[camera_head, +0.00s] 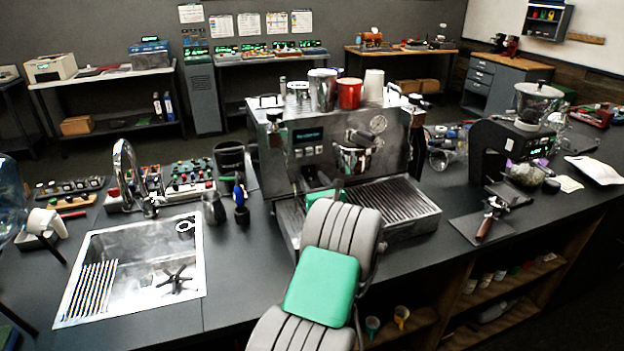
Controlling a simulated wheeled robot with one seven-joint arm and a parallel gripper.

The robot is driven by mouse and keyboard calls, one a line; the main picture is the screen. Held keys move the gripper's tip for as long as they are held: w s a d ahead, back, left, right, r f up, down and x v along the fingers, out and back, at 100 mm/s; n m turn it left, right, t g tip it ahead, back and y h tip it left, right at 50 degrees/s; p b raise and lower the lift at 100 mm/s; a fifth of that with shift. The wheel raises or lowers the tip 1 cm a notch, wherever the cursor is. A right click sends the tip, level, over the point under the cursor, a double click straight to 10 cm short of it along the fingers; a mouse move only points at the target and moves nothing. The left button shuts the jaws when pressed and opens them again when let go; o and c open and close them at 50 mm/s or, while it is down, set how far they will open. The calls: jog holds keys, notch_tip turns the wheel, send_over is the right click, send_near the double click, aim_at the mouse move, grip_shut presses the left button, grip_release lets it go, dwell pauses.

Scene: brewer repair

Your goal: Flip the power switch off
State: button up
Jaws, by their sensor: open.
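The espresso machine (270,160) stands on the dark counter, with a small lit display (307,136) on its steel front. A power switch cannot be made out for certain in this view. My grey and green arm rises from the bottom middle towards the machine's lower left front. My gripper (318,190) is at its far end, just in front of the machine and left of the drip tray (385,207). It is mostly hidden behind my arm and is open. I cannot tell whether it touches the machine.
A sink (90,250) with a curved tap (125,165) lies to the left. A black grinder (500,155) and a portafilter (490,220) on a dark mat are to the right. Metal and red cups (349,93) stand on the machine. Counter between drip tray and mat is clear.

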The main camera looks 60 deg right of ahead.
grip_shut()
dwell(0.5)
